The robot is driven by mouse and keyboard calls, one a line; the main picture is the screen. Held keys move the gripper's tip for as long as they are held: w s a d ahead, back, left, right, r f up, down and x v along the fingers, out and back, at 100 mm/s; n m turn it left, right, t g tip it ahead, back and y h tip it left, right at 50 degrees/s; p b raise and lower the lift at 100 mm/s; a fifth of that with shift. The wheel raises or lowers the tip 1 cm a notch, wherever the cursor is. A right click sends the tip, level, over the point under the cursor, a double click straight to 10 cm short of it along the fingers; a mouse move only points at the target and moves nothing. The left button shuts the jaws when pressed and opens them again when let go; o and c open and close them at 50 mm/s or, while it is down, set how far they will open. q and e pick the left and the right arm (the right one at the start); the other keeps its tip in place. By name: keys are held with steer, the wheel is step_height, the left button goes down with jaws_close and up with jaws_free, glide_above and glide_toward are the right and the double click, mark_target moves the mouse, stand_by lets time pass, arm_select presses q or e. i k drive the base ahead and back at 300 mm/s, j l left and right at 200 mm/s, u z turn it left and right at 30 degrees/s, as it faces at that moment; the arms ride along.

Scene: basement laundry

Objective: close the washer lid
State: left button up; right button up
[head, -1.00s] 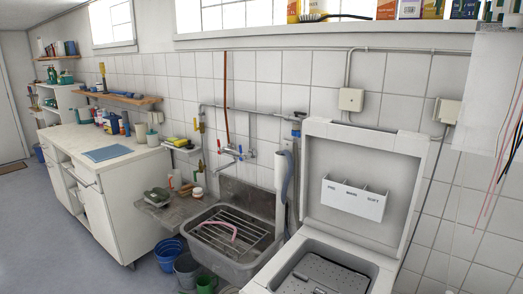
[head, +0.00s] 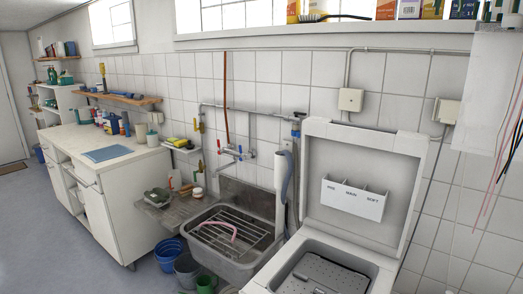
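The washer lid (head: 323,168) stands open and upright at the right, leaning against the tiled wall side. Its inner face carries a white dispenser tray (head: 353,199) with three labelled sections. The white washer (head: 268,275) is below it, cut off by the bottom edge of the view. Its opening shows a dark grey perforated insert (head: 327,275). Neither of my grippers is in view.
A metal sink (head: 230,272) with a wire rack and pink hose stands left of the washer. Buckets (head: 168,254) sit on the floor beside it. A pipe and grey hose run between sink and lid. Loose wires (head: 497,150) hang at the right. Floor at the left is clear.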

mark_target(363, 181)
steer(key=z, duration=0.75)
steer(key=i+j+z, duration=0.15)
steer(key=j+z, duration=1.6)
steer(key=k, duration=0.05)
